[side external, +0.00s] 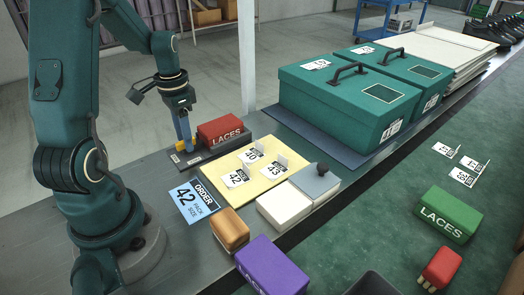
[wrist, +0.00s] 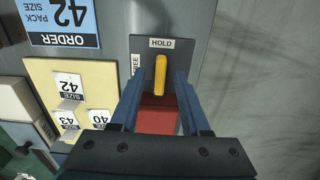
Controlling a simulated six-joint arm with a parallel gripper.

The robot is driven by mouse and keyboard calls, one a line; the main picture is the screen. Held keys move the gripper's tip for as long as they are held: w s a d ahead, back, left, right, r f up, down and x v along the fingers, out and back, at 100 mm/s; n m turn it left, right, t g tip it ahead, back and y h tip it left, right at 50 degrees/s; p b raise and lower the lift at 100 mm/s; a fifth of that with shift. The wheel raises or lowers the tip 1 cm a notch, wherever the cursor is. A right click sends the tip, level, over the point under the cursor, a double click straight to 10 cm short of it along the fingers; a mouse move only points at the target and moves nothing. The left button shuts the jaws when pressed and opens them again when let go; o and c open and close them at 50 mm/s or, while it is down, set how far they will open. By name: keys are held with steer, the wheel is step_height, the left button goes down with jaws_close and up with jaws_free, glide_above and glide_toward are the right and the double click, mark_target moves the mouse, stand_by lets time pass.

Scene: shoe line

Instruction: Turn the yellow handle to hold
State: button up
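The yellow handle (wrist: 160,75) is a narrow bar on a dark plate (wrist: 190,22). In the wrist view it lines up with the HOLD label (wrist: 162,43); the FREE label (wrist: 135,65) is to its left and partly hidden by a finger. My gripper (wrist: 160,80) is open, with one blue finger on each side of the handle and a visible gap on both sides. In the side external view my gripper (side external: 187,148) points down low over the dark plate (side external: 200,158), and the handle is mostly hidden by the fingers.
A red LACES box (side external: 220,130) stands right behind the handle. A cream board (side external: 258,172) with size cards and a blue order card (side external: 194,199) lie in front. Large teal boxes (side external: 345,100) stand to the right. Orange (side external: 230,229) and purple (side external: 268,265) boxes are nearer.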

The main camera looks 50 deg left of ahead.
steer(key=shift+r, duration=2.6)
steer(key=shift+w+d, duration=0.1)
steer(key=w+d+r+m+t+y, duration=0.1)
steer(key=w+d+r+m+t, duration=0.15)
steer(key=d+r, duration=0.65)
steer(key=s+d+f+n+t+h, duration=0.1)
steer(key=s+d+n+t, duration=0.1)
steer(key=s+d, duration=0.5)
steer(key=shift+s+d+f+n+t, duration=0.15)
steer(key=shift+d+f+n+t, duration=0.3)
steer(key=shift+d, duration=1.75)
